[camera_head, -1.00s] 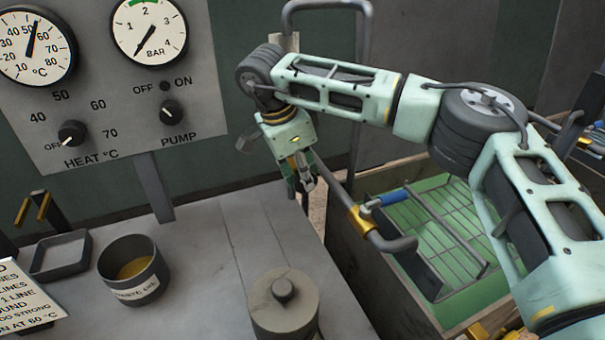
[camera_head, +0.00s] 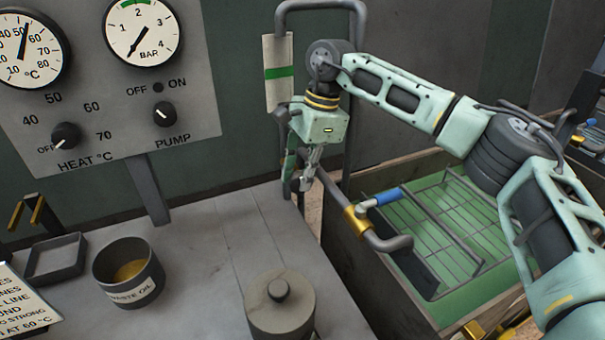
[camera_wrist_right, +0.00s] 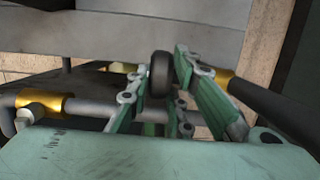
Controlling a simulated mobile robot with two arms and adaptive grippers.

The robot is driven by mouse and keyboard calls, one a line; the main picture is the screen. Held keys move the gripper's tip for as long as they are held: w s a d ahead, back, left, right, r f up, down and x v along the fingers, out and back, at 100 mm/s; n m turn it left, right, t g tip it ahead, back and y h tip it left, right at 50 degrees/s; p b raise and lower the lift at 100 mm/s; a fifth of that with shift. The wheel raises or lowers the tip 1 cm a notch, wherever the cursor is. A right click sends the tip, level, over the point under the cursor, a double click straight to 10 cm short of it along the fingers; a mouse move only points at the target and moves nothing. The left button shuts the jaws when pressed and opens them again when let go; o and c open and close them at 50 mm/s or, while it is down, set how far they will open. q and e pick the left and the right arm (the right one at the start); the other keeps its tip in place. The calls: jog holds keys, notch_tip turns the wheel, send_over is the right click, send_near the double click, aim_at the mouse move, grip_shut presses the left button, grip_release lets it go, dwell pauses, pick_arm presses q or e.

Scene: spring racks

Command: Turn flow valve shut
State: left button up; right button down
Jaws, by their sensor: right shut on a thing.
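My right gripper (camera_head: 308,178) is by the bent grey pipe (camera_head: 333,192), past the right back edge of the bench. In the right wrist view, its green fingers (camera_wrist_right: 163,95) are shut on a dark round wheel-like handle (camera_wrist_right: 161,72), seen edge-on. This handle looks like the flow valve's; in the head view the fingers hide it. Brass fittings show on the pipework in the wrist view, one at left (camera_wrist_right: 45,103) and one at right. In the head view, a brass fitting (camera_head: 356,220) with a blue lever (camera_head: 380,198) sits farther along the pipe. My left gripper is not in view.
The gauge panel (camera_head: 110,120) with heat and pump knobs is at left. A waste oil pot (camera_head: 128,292), a small tray (camera_head: 55,260) and a lidded canister (camera_head: 280,312) stand on the bench (camera_head: 205,260). A green tank with a wire rack (camera_head: 430,215) is at right.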

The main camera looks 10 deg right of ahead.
dwell(0.3)
jog(key=c, duration=1.6)
grip_release()
jog(key=v, duration=0.3)
jog(key=a+v, duration=0.1)
jog(key=v, duration=0.2)
jog(key=a+v, duration=0.1)
jog(key=v, duration=0.2)
jog(key=shift+s+r, duration=0.1)
jog(key=shift+r, duration=0.5)
